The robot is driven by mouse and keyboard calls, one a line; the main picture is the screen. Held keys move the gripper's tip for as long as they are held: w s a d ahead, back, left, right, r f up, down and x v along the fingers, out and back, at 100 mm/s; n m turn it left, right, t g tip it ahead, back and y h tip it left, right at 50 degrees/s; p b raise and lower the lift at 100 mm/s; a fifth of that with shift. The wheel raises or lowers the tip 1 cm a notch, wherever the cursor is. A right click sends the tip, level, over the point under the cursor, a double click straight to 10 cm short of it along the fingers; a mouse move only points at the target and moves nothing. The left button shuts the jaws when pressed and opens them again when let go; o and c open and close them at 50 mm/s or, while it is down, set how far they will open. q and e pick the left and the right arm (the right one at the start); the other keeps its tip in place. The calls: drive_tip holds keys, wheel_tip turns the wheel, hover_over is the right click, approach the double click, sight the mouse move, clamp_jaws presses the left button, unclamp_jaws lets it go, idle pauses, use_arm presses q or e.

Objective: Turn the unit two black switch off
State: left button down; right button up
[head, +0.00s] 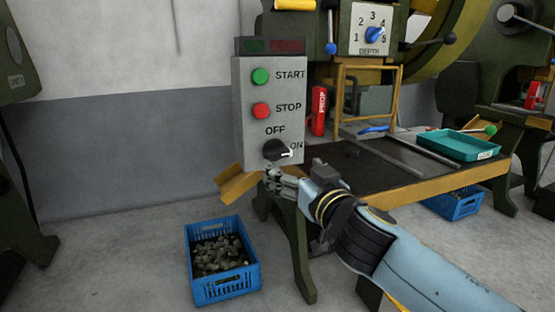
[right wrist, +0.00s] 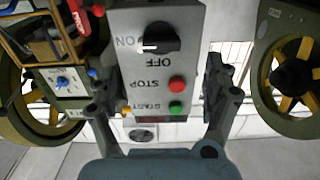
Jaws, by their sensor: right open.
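The black switch (head: 273,150) is a round knob low on the grey control box (head: 241,110). Its white mark points right to ON, and OFF is printed above it. In the right wrist view the box is upside down, and the black switch (right wrist: 163,38) has its white mark toward ON at the left. My right gripper (head: 274,178) is just below the switch in the head view, not holding it. In the right wrist view its two fingers stand wide apart, one on each side of the box. My left gripper is not in view.
A green START button (head: 260,76) and a red STOP button (head: 261,110) sit above the switch. A blue crate (head: 254,279) of small metal parts stands on the floor below. A dark table (head: 400,180) with a teal tray (head: 430,143) is at the right.

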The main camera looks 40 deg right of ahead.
sight(280, 156)
drive_tip(key=x, duration=0.8)
drive_tip(key=shift+p, duration=0.3)
drive_tip(key=c, duration=1.2)
drive_tip(key=shift+f, duration=0.1)
